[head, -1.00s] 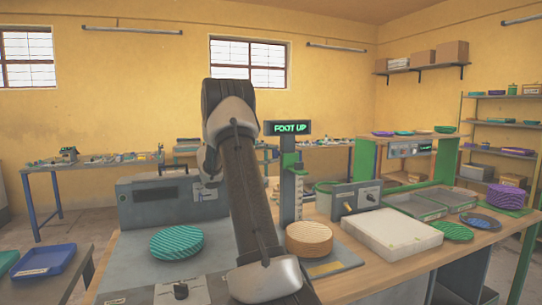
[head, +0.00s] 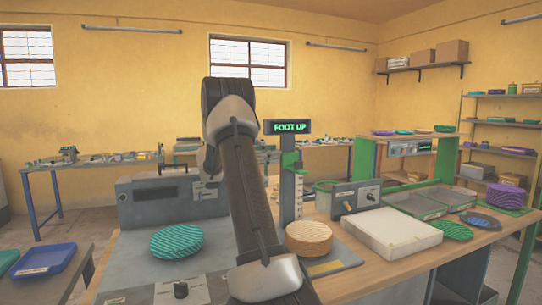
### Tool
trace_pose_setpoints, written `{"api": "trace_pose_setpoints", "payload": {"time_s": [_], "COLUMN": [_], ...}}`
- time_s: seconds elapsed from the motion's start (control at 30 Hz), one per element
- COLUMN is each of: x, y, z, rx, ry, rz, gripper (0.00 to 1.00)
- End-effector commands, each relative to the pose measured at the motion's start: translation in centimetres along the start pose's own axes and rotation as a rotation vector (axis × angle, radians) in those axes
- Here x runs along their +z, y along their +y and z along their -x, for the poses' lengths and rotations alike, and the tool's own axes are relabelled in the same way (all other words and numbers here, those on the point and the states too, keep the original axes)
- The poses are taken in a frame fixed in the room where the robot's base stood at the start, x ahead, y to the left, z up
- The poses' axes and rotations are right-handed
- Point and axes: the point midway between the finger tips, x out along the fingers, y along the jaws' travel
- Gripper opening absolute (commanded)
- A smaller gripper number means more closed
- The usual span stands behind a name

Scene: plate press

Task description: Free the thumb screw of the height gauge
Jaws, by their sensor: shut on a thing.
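The height gauge (head: 291,193) stands upright right of my arm, a grey post with a marked scale, a green slider (head: 289,161) and a display (head: 287,127) reading "FOOT UP" on top. A stack of tan ridged plates (head: 309,238) sits at its base. I cannot make out the thumb screw; my arm covers the area left of the post. My gripper does not show; my raised arm hides it, so its hold on anything cannot be seen.
Teal ridged plates (head: 176,242) lie on the grey surface at left, before a grey machine (head: 172,199). A control box (head: 356,196) and a white block (head: 391,233) stand to the right. A dark knob (head: 181,289) is at the front.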

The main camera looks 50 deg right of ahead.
Motion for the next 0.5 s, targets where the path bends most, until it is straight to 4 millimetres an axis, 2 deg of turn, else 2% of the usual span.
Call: {"api": "trace_pose_setpoints", "payload": {"time_s": [0.2, 0.5], "x": [-0.13, -0.13], "y": [-0.07, -0.15], "z": [0.07, 0.07], "rx": [0.002, 0.001], "ry": [0.002, 0.002], "rz": [0.165, 0.31], "gripper": [0.1, 0.1]}}
